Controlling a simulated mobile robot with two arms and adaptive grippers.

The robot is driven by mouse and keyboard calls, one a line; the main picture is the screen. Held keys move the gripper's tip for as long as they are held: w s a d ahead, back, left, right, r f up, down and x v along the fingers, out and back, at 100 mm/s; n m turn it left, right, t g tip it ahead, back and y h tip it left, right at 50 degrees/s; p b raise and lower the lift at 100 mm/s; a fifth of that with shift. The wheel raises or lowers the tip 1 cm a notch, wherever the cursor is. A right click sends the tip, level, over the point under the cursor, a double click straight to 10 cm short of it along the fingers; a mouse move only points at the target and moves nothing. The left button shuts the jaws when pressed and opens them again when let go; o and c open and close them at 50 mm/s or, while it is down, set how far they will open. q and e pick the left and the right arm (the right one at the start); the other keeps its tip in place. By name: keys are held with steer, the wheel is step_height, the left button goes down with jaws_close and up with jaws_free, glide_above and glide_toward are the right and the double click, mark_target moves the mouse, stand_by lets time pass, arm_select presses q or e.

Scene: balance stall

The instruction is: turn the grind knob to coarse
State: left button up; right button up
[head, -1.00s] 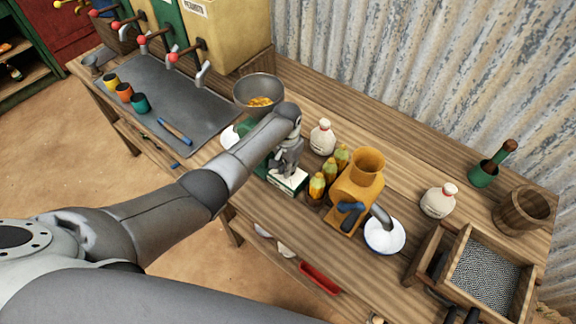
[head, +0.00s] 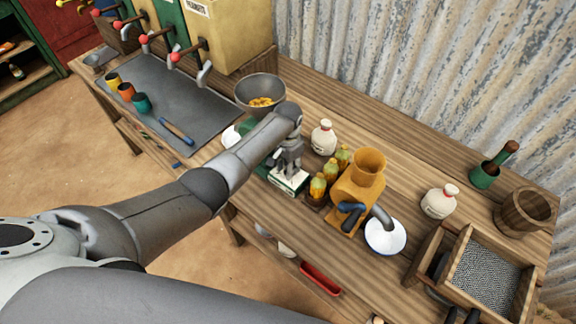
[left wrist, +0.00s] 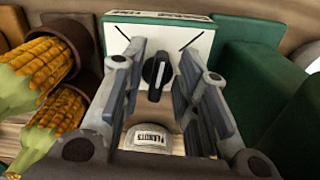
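The grind knob (left wrist: 157,73) is black with a white pointer line and sits on a white panel (left wrist: 200,40) with two slanted black marks. The pointer stands nearly upright, between the marks. The panel belongs to a green machine (left wrist: 250,55); its white face also shows in the head view (head: 290,180). My left gripper (left wrist: 160,95) has its fingers on either side of the knob, with a visible gap at each side; the head view also shows it (head: 290,163) over the machine. A round part labelled PEANUTS (left wrist: 150,138) shows below the knob. My right gripper is not visible.
Corn cobs (head: 318,185) in brown holders stand close to the right of the gripper. A metal bowl (head: 260,92) stands behind the arm.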

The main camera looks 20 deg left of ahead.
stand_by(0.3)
arm_select(q)
steer(key=shift+r, duration=3.75)
